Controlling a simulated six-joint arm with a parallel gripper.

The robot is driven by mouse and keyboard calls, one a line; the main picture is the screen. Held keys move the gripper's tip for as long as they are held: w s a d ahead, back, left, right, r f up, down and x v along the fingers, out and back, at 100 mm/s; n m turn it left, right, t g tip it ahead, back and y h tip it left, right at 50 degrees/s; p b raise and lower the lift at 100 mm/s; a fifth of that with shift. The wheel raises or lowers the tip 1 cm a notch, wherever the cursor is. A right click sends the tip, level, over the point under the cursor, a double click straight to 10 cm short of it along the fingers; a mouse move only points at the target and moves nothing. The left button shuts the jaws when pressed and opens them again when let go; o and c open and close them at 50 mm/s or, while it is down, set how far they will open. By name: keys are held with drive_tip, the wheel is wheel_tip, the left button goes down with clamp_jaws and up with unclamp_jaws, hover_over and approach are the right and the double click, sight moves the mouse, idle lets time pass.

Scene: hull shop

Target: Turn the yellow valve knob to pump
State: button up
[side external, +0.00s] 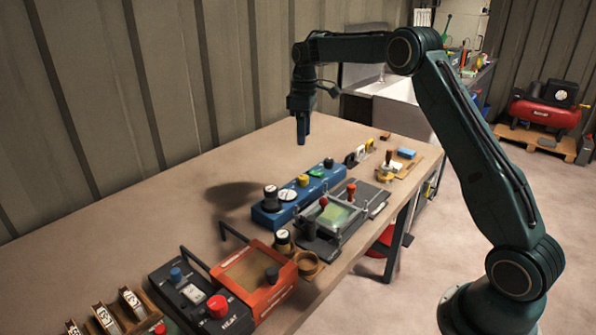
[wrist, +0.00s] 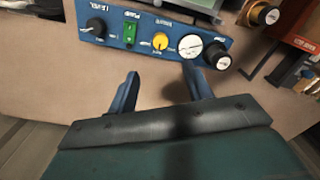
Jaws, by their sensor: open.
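My gripper (side external: 301,138) hangs above the table behind the panel, pointing down. In the wrist view my gripper (wrist: 160,74) is open and empty, apart from the knob.
Black knobs sit at both panel ends, one tall with a white top (side external: 270,197). A clamp fixture with a green plate (side external: 335,215) stands in front of the panel. An orange frame (side external: 262,275) and black control box (side external: 195,298) are nearer. The table behind the panel is bare.

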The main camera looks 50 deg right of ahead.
sight(303, 177)
drive_tip(key=f, duration=1.3)
drive_tip(key=shift+s+a+f, duration=0.1)
drive_tip(key=shift+a+f, duration=0.1)
drive_tip(key=shift+f, duration=0.15)
drive_tip(key=shift+c, duration=0.4)
drive_tip(key=c, duration=0.9)
drive_tip(key=shift+m, duration=0.4)
drive_tip(key=m, duration=1.1)
